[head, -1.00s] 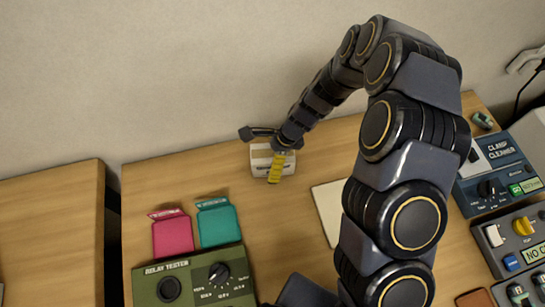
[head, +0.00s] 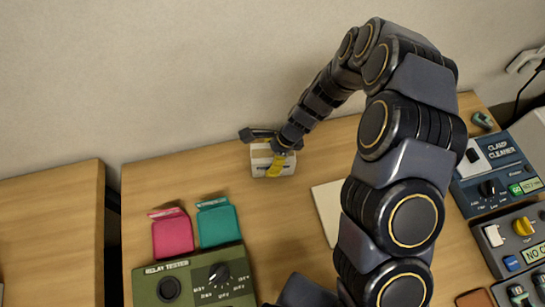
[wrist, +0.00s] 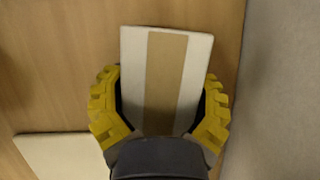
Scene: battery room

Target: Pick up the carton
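The carton (head: 259,159) is a small white box with a tan stripe along its top. It rests on the wooden table near the wall, left of the arm in the head view. In the wrist view the carton (wrist: 186,70) lies between the two yellow fingers of my gripper (wrist: 162,82). The fingers press in close on its two long sides, with dark pads at the inner faces. In the head view a yellow finger of my gripper (head: 277,164) covers part of the carton's near side. The carton's underside is hidden.
A pink pouch (head: 173,236) and a teal pouch (head: 218,226) lie at the left, behind a green relay tester (head: 195,278). A pale flat panel (head: 328,207) lies right of the carton. A blue clamp cleaner (head: 490,165) stands at the right. The wall is close behind.

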